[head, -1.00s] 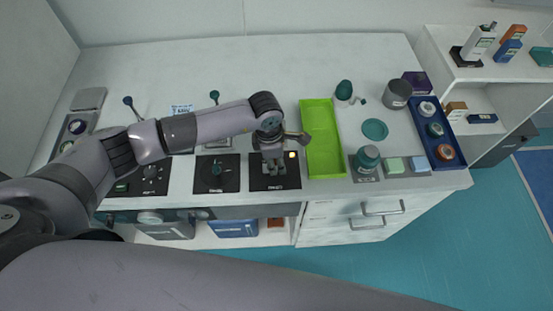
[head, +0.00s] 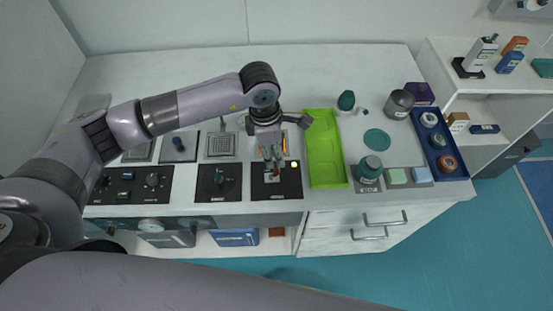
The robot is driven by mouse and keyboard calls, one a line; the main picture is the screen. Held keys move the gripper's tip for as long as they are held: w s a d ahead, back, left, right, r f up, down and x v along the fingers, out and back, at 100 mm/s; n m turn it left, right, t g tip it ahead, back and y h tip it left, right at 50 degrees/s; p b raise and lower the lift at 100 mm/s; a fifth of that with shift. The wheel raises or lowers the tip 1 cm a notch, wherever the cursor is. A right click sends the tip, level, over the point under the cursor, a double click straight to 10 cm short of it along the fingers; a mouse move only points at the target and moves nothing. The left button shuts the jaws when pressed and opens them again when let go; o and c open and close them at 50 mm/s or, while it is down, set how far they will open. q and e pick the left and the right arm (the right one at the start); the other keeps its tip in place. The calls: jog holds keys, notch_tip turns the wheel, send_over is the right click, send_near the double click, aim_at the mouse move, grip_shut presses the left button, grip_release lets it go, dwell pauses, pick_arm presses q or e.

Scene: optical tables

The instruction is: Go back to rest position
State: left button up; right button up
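My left arm reaches in from the left over the white table (head: 330,65). My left gripper (head: 273,162) points down at the rightmost black panel (head: 290,186), near its back part and beside a small lit yellow square (head: 295,165). The fingers are small and overlap the panel's control, so I cannot tell whether they are open or touching it. Nothing held is visible. My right gripper is not in view.
A green tray (head: 325,181) stands just right of my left gripper. Farther right are a teal jar (head: 369,168), a grey can (head: 399,103) and a blue tray (head: 453,174) with round items. More black panels, including the middle one (head: 231,184), lie to the left.

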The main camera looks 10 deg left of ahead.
pick_arm(q)
jog(key=shift+a+r, duration=0.1)
jog(key=shift+r, duration=0.75)
